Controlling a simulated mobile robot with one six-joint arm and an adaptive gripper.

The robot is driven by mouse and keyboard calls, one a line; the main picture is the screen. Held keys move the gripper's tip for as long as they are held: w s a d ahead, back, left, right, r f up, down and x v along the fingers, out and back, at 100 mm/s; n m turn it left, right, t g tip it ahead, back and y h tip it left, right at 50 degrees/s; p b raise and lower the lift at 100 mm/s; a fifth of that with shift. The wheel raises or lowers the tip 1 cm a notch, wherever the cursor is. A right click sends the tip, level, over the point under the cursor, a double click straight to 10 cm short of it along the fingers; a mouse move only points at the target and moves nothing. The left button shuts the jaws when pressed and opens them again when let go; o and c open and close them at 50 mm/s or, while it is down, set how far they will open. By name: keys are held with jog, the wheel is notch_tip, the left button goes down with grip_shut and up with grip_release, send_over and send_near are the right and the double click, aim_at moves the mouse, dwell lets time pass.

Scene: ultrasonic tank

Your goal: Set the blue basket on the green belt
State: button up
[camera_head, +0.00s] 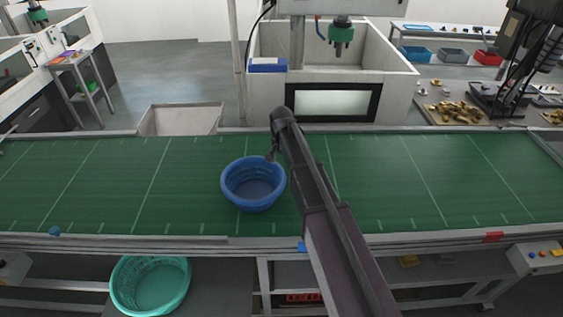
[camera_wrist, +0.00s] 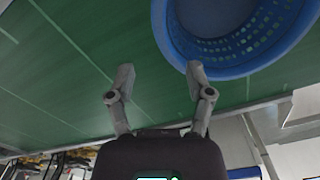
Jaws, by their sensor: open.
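The blue basket (camera_head: 254,190) sits upright on the green belt (camera_head: 400,165), left of my arm in the head view. It looks empty. In the wrist view the basket (camera_wrist: 245,66) fills the upper right, over the belt (camera_wrist: 60,70). My gripper (camera_wrist: 160,82) has its two fingers spread apart with nothing between them. Its right fingertip appears close to the basket's rim; I cannot tell whether they touch. In the head view the gripper (camera_head: 272,153) shows only in part at the basket's right rim, mostly hidden by my arm.
A teal basket (camera_head: 150,284) is below the belt's near rail. A white tank (camera_head: 385,70) with a dark-framed window stands behind the belt. A side table at the back holds blue, grey and red bins (camera_head: 487,57). The belt is clear on both sides of the basket.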

jog(key=shift+s, duration=0.1)
jog(key=s+d+n, duration=0.2)
jog(key=s+d, duration=0.4)
jog(key=s, duration=0.5)
jog(key=s+d+n, duration=0.3)
jog(key=s+d, duration=0.3)
jog(key=s, duration=0.6)
jog(key=shift+d, duration=0.3)
notch_tip(320, 180, down, 16)
jog(key=b, duration=1.6)
jog(key=shift+r, duration=0.1)
jog(key=shift+c, duration=0.7)
